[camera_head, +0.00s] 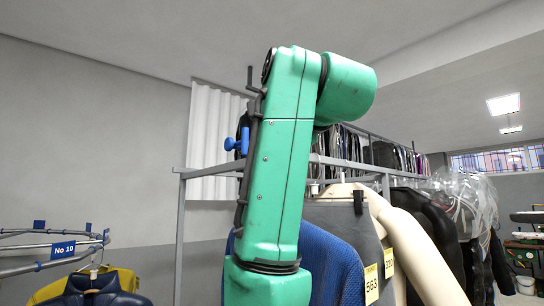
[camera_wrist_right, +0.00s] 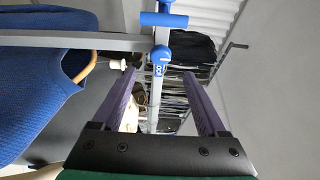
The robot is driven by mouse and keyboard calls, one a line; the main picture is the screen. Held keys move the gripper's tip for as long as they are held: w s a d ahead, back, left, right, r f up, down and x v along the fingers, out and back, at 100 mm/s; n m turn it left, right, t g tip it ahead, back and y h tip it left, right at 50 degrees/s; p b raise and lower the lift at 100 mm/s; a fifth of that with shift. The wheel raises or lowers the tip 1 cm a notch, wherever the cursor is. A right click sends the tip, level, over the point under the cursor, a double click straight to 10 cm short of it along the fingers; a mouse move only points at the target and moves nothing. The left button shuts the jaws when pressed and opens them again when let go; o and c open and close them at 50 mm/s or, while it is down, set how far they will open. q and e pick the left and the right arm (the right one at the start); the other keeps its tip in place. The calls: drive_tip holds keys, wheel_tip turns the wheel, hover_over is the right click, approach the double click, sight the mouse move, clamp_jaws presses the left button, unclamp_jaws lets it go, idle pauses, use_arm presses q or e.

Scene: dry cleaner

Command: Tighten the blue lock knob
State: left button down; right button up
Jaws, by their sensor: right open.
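The blue lock knob (camera_head: 238,143) shows in the head view on the upright at the rail's left end, just left of a green arm of mine. In the right wrist view the blue T-shaped handle (camera_wrist_right: 164,19) is at the top centre, above a rounded blue part (camera_wrist_right: 161,56) with a white mark. My right gripper (camera_wrist_right: 160,74) is open, with its two purple fingers spread and nothing seen held between them. The blue parts lie beyond the fingertips, roughly in line with the gap; I cannot tell the exact distance. My left gripper is not in view.
A grey metal rail (camera_wrist_right: 85,40) crosses the wrist view, with a blue garment (camera_wrist_right: 35,75) on the left. In the head view, a grey garment with yellow tags (camera_head: 350,225) hangs right of my arm. A lower rack with a "No 10" sign (camera_head: 64,251) stands left.

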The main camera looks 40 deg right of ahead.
use_arm(q)
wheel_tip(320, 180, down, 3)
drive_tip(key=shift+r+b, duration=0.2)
drive_tip(key=shift+b, duration=0.55)
use_arm(e)
drive_tip(key=v, duration=0.7)
drive_tip(key=shift+a, duration=0.1)
